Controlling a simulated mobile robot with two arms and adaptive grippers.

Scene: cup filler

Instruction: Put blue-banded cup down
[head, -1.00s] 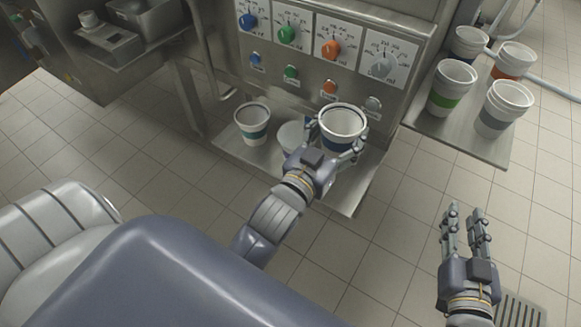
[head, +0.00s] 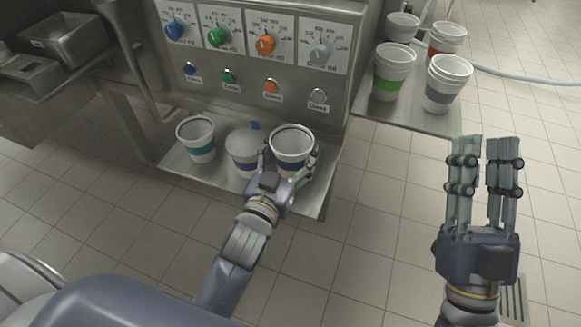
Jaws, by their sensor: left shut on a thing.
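The blue-banded cup (head: 292,142) is at the right part of the machine's metal shelf (head: 312,196), with its open top facing up. My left gripper (head: 288,165) is shut on it from the front, and the fingers cover much of its band. I cannot tell whether its base touches the shelf. My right gripper (head: 485,150) is at the right of the view, away from the cups, with its two fingers apart and nothing between them.
A lidded cup (head: 243,150) stands just left of the held cup, and a teal-banded cup (head: 198,140) stands further left. Dials and buttons (head: 271,86) are on the panel behind. Several stacked cups, including a green-banded one (head: 391,75), stand on the right shelf (head: 400,113).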

